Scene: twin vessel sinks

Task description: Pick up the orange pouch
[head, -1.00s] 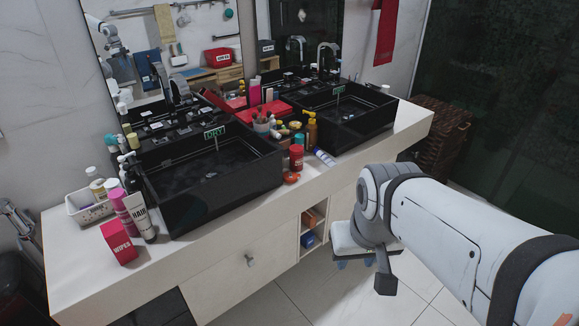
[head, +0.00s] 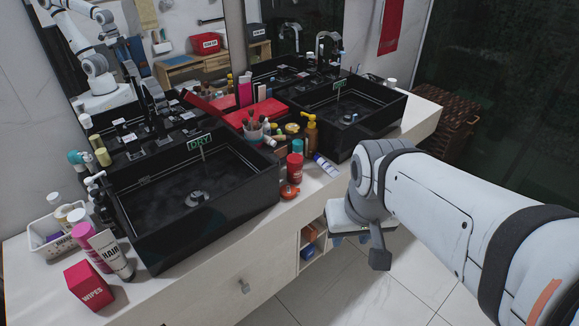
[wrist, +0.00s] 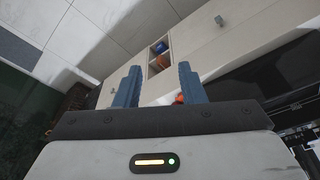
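A small orange item (head: 309,233) lies in the upper opening of the shelf under the counter. It also shows, orange-brown, in the wrist view (wrist: 163,62). A small red-orange item (head: 289,191) lies on the counter's front edge below a red bottle; in the wrist view it shows (wrist: 180,99) beside the right finger. I cannot tell which one is the pouch. My gripper (head: 350,238) hangs in front of the counter, right of the shelf, pointing down. In the wrist view its blue fingers (wrist: 158,84) are apart with nothing between them.
Two black vessel sinks stand on the counter, the left one (head: 190,240) nearer. Bottles and a brush cup (head: 253,131) crowd between them. A red wipes box (head: 88,286) stands at front left. A blue item (head: 308,251) is in the lower shelf. The tiled floor in front is clear.

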